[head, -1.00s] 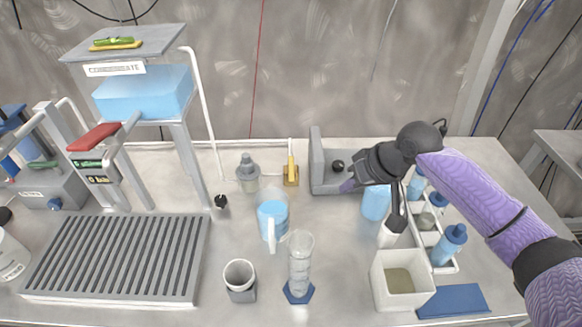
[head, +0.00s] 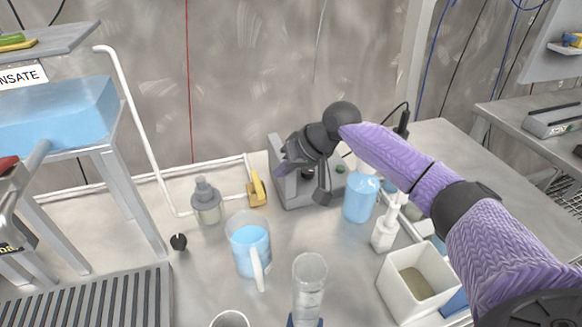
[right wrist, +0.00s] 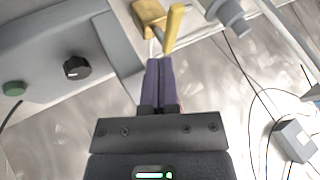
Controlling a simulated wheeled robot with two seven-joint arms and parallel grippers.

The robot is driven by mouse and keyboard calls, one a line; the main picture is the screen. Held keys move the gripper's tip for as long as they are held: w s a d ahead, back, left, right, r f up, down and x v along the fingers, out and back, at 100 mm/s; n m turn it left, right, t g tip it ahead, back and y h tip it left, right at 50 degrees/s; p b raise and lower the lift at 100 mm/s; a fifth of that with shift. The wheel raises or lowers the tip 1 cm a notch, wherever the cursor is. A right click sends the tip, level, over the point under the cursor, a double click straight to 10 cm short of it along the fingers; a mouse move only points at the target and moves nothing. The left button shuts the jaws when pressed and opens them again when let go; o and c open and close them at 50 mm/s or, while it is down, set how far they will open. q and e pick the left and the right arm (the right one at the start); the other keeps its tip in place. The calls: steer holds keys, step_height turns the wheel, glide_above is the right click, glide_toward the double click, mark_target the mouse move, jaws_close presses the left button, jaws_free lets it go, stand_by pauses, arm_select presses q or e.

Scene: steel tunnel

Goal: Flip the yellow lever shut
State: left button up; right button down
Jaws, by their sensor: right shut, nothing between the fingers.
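The yellow lever (head: 257,183) stands on a small yellow valve body on the white pipe near the back wall. Its handle points up in the head view. In the right wrist view the lever handle (right wrist: 174,28) is just beyond my fingertips, beside the valve body (right wrist: 148,14). My right gripper (head: 281,168) is shut and empty, to the right of the lever. Its two purple fingers lie together in the right wrist view (right wrist: 160,64), with a small apparent gap to the handle; I cannot tell whether they touch. My left gripper is not in view.
A grey device (head: 292,196) with a black knob stands below my right gripper. A grey bottle (head: 206,205) is left of the lever and a jug of blue liquid (head: 252,262) in front. A blue bottle (head: 360,200) and a square container (head: 394,288) stand to the right.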

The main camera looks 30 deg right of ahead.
mark_target(258, 189)
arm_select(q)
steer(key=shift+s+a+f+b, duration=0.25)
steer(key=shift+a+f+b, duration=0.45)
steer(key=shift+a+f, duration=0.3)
arm_select(e)
steer(key=x, duration=0.4)
steer(key=shift+a+f, duration=0.1)
steer(key=shift+f, duration=0.1)
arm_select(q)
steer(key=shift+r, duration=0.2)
